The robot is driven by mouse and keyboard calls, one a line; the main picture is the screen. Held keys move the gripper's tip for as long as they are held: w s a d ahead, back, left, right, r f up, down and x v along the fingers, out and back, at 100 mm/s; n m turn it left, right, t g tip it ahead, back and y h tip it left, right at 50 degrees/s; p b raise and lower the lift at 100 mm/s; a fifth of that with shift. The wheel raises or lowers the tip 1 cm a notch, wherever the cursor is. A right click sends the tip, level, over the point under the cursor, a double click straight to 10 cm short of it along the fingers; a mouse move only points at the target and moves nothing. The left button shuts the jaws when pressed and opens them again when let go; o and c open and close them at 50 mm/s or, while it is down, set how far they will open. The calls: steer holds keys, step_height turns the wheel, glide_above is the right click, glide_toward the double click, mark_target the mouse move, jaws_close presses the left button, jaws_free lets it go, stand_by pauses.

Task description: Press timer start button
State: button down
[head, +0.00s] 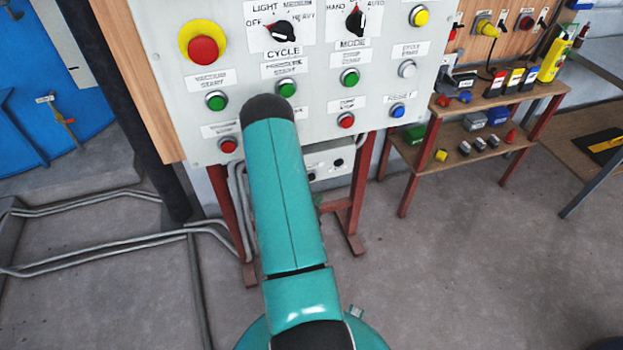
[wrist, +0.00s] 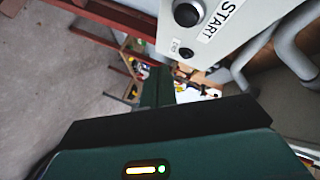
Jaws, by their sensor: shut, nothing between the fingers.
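In the wrist view a pale grey box (wrist: 230,45) shows close up at the upper right, with a large dark round button (wrist: 188,12) beside the word START. A smaller dark button (wrist: 185,52) sits below it with a small label too blurred to read. I cannot read the word "timer" on it. In the head view a small grey box (head: 328,160) with dark round buttons hangs under the main panel, partly hidden by my arm. My gripper (wrist: 157,88) is shut and empty, below the two buttons in the wrist view and apart from them. My arm hides it in the head view.
The main panel (head: 320,100) above carries coloured buttons, two selector knobs and a red emergency button (head: 203,50). Red legs (head: 365,180) stand beneath it. Grey conduits (wrist: 290,45) run close to the box. A shelf (head: 480,125) with tools stands right. The floor ahead is open.

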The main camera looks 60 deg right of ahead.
steer(key=shift+w+d, duration=1.95)
steer(key=shift+d, duration=0.05)
steer(key=shift+d, duration=0.1)
stand_by(0.5)
steer(key=shift+w+d, duration=0.25)
steer(key=shift+w+d, duration=0.3)
steer(key=shift+w, duration=0.1)
stand_by(0.8)
steer(key=shift+s+a, duration=0.65)
steer(key=shift+s+a, duration=1.75)
